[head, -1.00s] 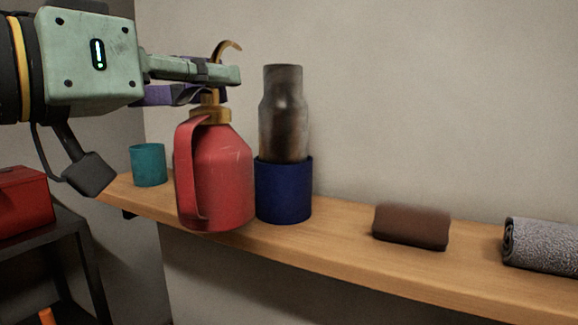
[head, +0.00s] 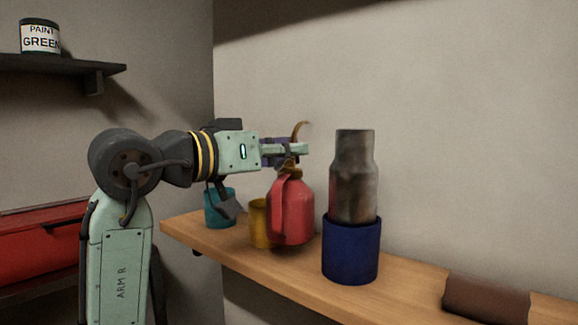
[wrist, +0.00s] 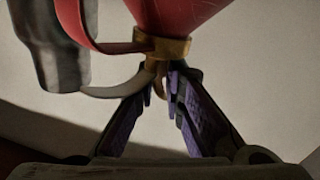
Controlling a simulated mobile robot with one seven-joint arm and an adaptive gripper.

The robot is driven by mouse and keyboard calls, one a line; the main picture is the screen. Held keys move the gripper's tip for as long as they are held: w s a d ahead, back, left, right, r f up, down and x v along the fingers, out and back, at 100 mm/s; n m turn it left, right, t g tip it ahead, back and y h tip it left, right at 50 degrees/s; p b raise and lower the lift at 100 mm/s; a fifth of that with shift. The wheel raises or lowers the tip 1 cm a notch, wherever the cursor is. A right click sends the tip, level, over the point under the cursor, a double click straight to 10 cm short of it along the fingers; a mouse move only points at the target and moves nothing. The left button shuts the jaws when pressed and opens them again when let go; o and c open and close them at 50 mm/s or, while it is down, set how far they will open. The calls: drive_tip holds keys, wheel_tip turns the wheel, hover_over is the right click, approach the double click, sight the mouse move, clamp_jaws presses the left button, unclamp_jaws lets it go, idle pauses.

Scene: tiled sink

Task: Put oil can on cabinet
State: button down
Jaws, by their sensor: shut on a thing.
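The red oil can (head: 291,212), with a brass collar and curved spout, hangs upright from my gripper (head: 292,152). My gripper is shut on its brass neck, just below the spout. In the wrist view the can's red body (wrist: 190,14) fills the top, and the purple-padded fingers (wrist: 163,85) close on the neck. The can is over the wooden shelf, between a yellow cup and a blue cup; I cannot tell whether its base touches the wood. No cabinet is clearly recognisable.
The wooden shelf (head: 290,285) holds a teal cup (head: 217,212), the yellow cup (head: 259,222), the blue cup (head: 350,252) with a grey metal bottle (head: 353,175) in it, and a brown block (head: 486,297).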

sight(285, 167)
drive_tip(key=shift+f+p, duration=0.3)
drive_tip(key=shift+f, duration=1.4)
drive_tip(key=shift+f, duration=0.2)
drive_tip(key=c, duration=1.7)
unclamp_jaws()
drive_tip(key=shift+r, duration=0.25)
drive_tip(key=shift+s+a+f, duration=0.1)
drive_tip(key=shift+s+a, duration=0.1)
drive_tip(key=shift+a, duration=0.1)
drive_tip(key=b+v, duration=0.2)
drive_tip(key=v, duration=0.9)
drive_tip(key=shift+s+a, duration=0.1)
drive_tip(key=shift+s, duration=0.05)
